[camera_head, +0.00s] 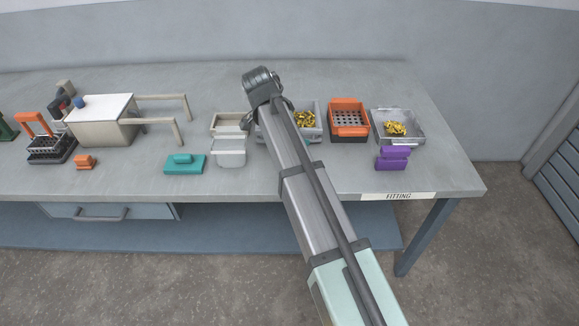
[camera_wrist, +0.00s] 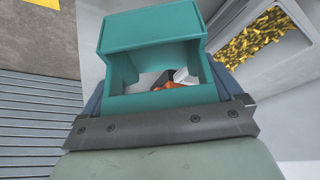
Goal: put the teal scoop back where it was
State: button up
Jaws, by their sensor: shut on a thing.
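The teal scoop (camera_wrist: 150,32) fills the upper middle of the wrist view, with its hollow facing the camera. My gripper (camera_wrist: 165,122) is shut on it; the dark jaw bar runs across just below the scoop. White and orange bits show in the scoop's opening; I cannot tell whether they lie inside it. In the head view my arm's end is over the back middle of the table, and the held scoop is hidden there. A teal block with a raised grip (camera_head: 184,164) lies near the table's front edge, left of the pale bins.
A grey bin of gold parts (camera_head: 306,118) is beside my arm. Right of it are an orange crate (camera_head: 349,118), a clear tray of gold parts (camera_head: 398,127) and a purple piece (camera_head: 392,158). Pale bins (camera_head: 229,150) stand left. A white-topped box (camera_head: 103,120) is farther left.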

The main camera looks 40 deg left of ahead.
jog(key=shift+w+r+m+h, duration=0.2)
jog(key=shift+m+h, duration=0.3)
jog(key=shift+m, duration=0.6)
jog(key=shift+f, duration=5.05)
jog(key=shift+f, duration=0.1)
jog(key=o, duration=1.7)
jog(key=v, duration=1.2)
jog(key=shift+w, duration=0.1)
